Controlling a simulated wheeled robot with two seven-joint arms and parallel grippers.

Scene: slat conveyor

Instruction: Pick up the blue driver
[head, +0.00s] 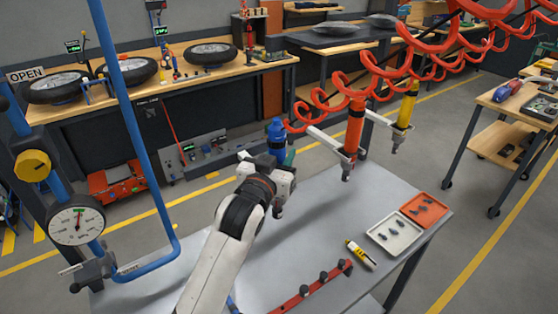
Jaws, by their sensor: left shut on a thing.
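The blue driver (277,134) stands roughly upright above the far left part of the grey table (330,215). My left gripper (279,168) is around its body below the blue top and is shut on it. The gripper and wrist hide the middle of the driver. A dark tip shows below the gripper, over the table. My right gripper is not in view.
An orange driver (355,127) and a yellow driver (405,106) hang to the right in white holders, on red coiled hoses (420,70). A white tray (394,234), orange tray (424,209), yellow marker (360,254) and red bar (311,291) lie on the table.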

